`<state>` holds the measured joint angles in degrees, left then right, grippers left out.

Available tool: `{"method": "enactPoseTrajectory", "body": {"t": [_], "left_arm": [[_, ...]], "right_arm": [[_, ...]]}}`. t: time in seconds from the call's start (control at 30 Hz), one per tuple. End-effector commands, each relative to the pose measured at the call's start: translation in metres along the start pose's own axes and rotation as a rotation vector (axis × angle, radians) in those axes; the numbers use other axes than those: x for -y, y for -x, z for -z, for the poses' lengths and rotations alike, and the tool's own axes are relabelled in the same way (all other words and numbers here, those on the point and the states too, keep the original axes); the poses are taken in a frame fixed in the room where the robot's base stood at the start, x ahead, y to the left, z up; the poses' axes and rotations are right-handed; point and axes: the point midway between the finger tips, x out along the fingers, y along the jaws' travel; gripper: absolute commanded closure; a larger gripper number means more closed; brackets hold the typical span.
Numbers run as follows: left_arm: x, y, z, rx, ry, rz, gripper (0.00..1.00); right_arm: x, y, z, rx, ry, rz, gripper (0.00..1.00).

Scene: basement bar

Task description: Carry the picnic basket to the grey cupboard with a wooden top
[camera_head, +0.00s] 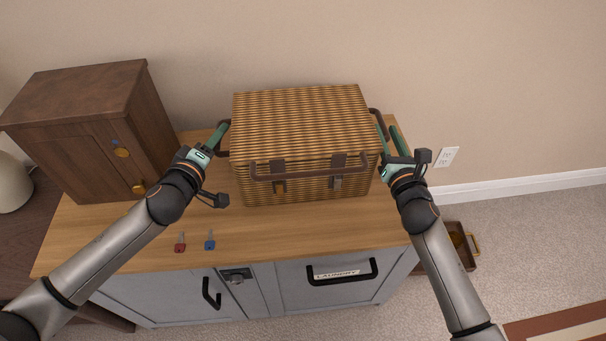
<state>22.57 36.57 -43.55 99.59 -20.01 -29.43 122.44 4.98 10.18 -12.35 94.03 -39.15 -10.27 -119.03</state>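The wicker picnic basket (300,125) stands upright, lid closed, on the wooden top (130,235) of the grey cupboard (180,297). It has a dark front handle, two latches and a handle at each side. My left gripper (219,134) is at the basket's left side handle (223,153). Only one green finger shows clearly, so its grip is unclear. My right gripper (391,138) is beside the right side handle (375,112). Its two green fingers are apart, with the outer one clear of the basket. Whether the handle lies between them is hard to tell.
A dark wooden cabinet (95,130) stands left of the basket. A red key (180,243) and a blue key (210,241) lie near the front edge. A brown drawer-like box (459,245) sits on the floor at right. The wall is close behind; carpet is open at right.

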Motion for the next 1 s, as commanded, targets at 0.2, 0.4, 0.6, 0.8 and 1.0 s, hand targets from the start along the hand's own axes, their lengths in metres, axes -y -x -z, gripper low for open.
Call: {"method": "enactPoseTrajectory", "body": {"t": [0.2,0.4,0.6,0.8,1.0], "left_arm": [[0.0,0.0,0.0,0.0,0.0,0.0,0.52],[0.0,0.003,0.0,0.0,0.001,0.0,0.52],[0.001,0.027,-0.001,0.002,0.001,0.003,0.52],[0.001,0.061,-0.001,0.003,0.003,0.002,0.52],[0.001,0.091,-0.001,0.002,0.001,0.003,0.52]], "right_arm": [[0.0,0.0,0.0,0.0,0.0,0.0,0.52],[0.0,0.0,0.0,0.0,0.0,0.0,0.52],[0.0,0.0,0.0,0.0,0.0,0.0,0.52],[0.0,0.0,0.0,0.0,0.0,0.0,0.52],[0.0,0.0,0.0,0.0,0.0,0.0,0.52]]}}
